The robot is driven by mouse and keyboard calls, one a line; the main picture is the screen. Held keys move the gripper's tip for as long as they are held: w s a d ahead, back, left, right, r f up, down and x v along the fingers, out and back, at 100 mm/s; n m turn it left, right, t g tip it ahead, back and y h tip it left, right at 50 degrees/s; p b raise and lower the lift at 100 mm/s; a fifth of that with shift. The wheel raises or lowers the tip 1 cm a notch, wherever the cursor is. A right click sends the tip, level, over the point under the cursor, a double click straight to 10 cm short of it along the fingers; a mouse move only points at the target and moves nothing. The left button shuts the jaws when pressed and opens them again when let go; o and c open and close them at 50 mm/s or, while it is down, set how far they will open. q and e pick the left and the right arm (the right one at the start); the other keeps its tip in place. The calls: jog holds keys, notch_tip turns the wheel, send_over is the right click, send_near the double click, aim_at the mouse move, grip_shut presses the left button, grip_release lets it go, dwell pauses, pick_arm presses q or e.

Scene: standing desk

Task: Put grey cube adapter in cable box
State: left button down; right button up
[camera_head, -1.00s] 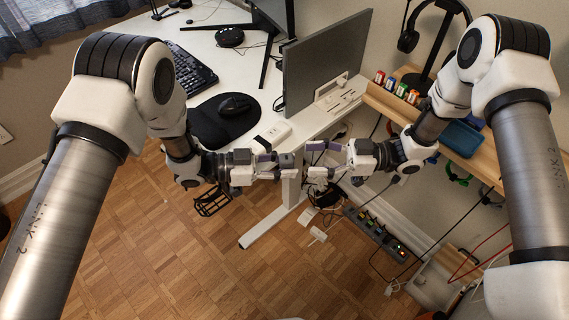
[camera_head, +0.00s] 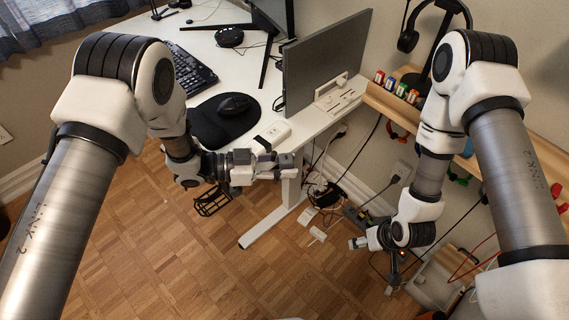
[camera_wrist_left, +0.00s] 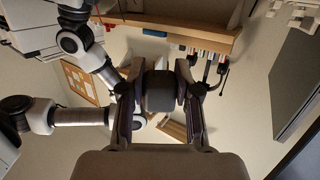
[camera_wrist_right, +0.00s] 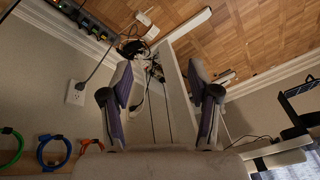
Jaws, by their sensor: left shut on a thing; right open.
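The grey cube adapter (camera_wrist_left: 159,92) is a dark grey block between the fingers of my left gripper (camera_wrist_left: 158,75) in the left wrist view. In the head view my left gripper (camera_head: 280,166) is shut on it, by the desk's front edge, and the adapter (camera_head: 287,160) shows small at the fingertips. My right gripper (camera_head: 374,262) is lower right in the head view, low over the floor near the wall. It is open and empty in the right wrist view (camera_wrist_right: 160,92). A pale box (camera_head: 436,284) with cables around it, seemingly the cable box, stands at lower right, partly hidden by my right arm.
The white desk (camera_head: 300,120) carries a monitor (camera_head: 328,66), keyboard (camera_head: 190,72) and mouse (camera_head: 235,104). A wooden shelf (camera_head: 400,108) runs along the wall. Loose cables and a black power brick (camera_head: 325,194) lie below the desk. The wooden floor (camera_head: 180,265) at front left is clear.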

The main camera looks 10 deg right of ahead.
pick_arm(q)
jog(key=shift+w+a+r+t, duration=0.15)
jog(key=shift+a+r+t, duration=0.05)
jog(key=shift+a+t, duration=0.1)
jog(key=w+a+n+t+y, duration=0.2)
jog(key=w+a+n+t, duration=0.1)
jog(key=a+t, duration=0.1)
jog(key=w+a+n+t+y, duration=0.2)
jog(key=a+n+t+y, duration=0.1)
jog(key=a+n+t, duration=0.1)
jog(key=w+a+n+t+y, duration=0.2)
jog(key=w+a+n+t, duration=0.1)
jog(key=a+n+t, duration=0.1)
jog(key=shift+w, duration=0.35)
jog(key=a+n+t+y, duration=0.3)
jog(key=a+n+y, duration=0.4)
jog(key=a, duration=0.4)
jog(key=s, duration=0.1)
jog(key=s+a+r+y, duration=0.1)
jog(key=s+r+y, duration=0.1)
jog(key=s, duration=0.1)
jog(key=shift+a+r, duration=0.15)
pick_arm(e)
jog(key=s+g+h, duration=0.1)
jog(key=s+g, duration=0.2)
jog(key=s, duration=0.7)
jog(key=shift+s+d+f+m+h, duration=0.25)
jog(key=shift+s+f+m+h, duration=0.05)
jog(key=shift+f+h, duration=0.1)
